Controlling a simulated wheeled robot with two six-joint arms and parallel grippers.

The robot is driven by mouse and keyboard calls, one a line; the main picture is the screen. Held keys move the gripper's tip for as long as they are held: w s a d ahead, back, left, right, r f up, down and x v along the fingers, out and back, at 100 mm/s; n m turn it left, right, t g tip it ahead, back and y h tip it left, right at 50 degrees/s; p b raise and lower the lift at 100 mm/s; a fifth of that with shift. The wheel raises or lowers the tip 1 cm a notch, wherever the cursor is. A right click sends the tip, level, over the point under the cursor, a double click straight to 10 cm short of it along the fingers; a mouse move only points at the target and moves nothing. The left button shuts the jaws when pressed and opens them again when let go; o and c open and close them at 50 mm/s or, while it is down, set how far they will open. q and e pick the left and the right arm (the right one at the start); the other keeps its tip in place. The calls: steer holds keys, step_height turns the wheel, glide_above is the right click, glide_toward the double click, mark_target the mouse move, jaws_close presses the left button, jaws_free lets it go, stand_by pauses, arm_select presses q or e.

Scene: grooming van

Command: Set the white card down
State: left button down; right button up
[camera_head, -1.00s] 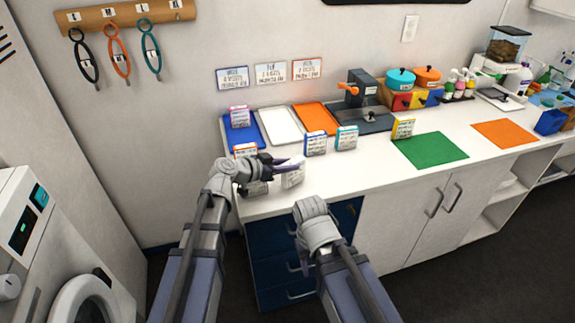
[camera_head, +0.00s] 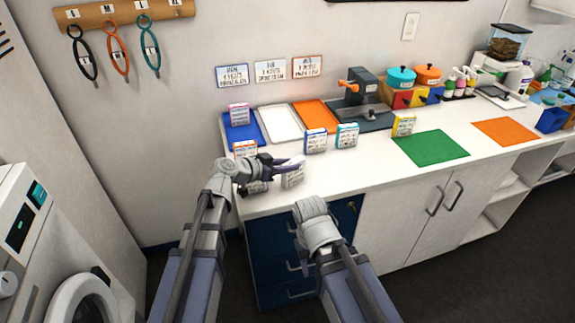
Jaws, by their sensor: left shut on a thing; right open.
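A white tray (camera_head: 281,124) lies behind the cards, between a blue tray (camera_head: 245,133) and an orange tray (camera_head: 315,117).
A pink card (camera_head: 239,114) stands on the blue tray. Another card (camera_head: 257,187) is partly hidden under my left wrist. A green mat (camera_head: 430,149) lies right.

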arm_select(q)
steer(key=shift+f, duration=0.15)
steer(key=c, duration=0.5)
jaws_free()
steer(key=shift+p+v, duration=1.45)
steer(key=shift+v, duration=2.5)
